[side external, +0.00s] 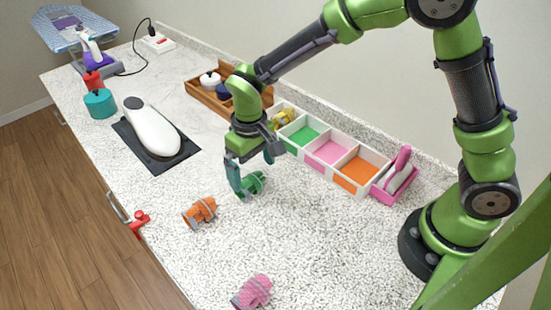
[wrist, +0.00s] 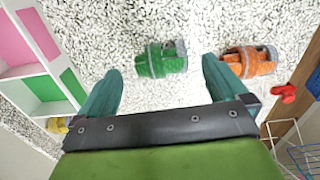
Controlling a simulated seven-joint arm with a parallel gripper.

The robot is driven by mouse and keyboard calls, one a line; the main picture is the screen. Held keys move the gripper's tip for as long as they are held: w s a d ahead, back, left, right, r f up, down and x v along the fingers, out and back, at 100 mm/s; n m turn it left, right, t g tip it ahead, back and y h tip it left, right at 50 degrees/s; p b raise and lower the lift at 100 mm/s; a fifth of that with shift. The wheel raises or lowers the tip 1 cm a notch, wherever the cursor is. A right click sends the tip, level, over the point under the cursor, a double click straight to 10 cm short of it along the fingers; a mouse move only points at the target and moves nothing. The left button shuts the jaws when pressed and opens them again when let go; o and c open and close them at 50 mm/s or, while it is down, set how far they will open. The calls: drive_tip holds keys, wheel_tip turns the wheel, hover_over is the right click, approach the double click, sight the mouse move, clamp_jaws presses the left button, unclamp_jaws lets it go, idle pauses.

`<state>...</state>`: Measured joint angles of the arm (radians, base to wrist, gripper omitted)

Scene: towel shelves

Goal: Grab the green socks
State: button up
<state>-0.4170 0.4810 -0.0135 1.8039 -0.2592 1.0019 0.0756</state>
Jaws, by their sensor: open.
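The green socks (side external: 252,184) lie as a rolled bundle on the speckled countertop. In the wrist view the green socks (wrist: 161,60) are beyond and between the two teal fingertips, with a grey band around them. My gripper (side external: 252,176) is open and empty, pointing down over the green socks. In the wrist view its fingers (wrist: 162,75) are spread wide, one to each side of the bundle. In the side view one finger partly covers the socks. I cannot tell the exact height between the fingertips and the socks.
Orange socks (side external: 200,212) lie close by, also in the wrist view (wrist: 250,62). Pink socks (side external: 252,291) lie near the front. A divided box (side external: 331,155) with green, pink and orange compartments stands along the wall. A red clamp-like item (side external: 138,222) is at the counter edge.

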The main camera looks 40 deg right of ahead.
sight(253, 181)
drive_tip(key=shift+w+f, duration=0.1)
drive_tip(key=shift+f, duration=3.05)
drive_tip(key=shift+c, duration=0.3)
drive_tip(key=c, duration=0.8)
drive_tip(key=shift+r, duration=0.15)
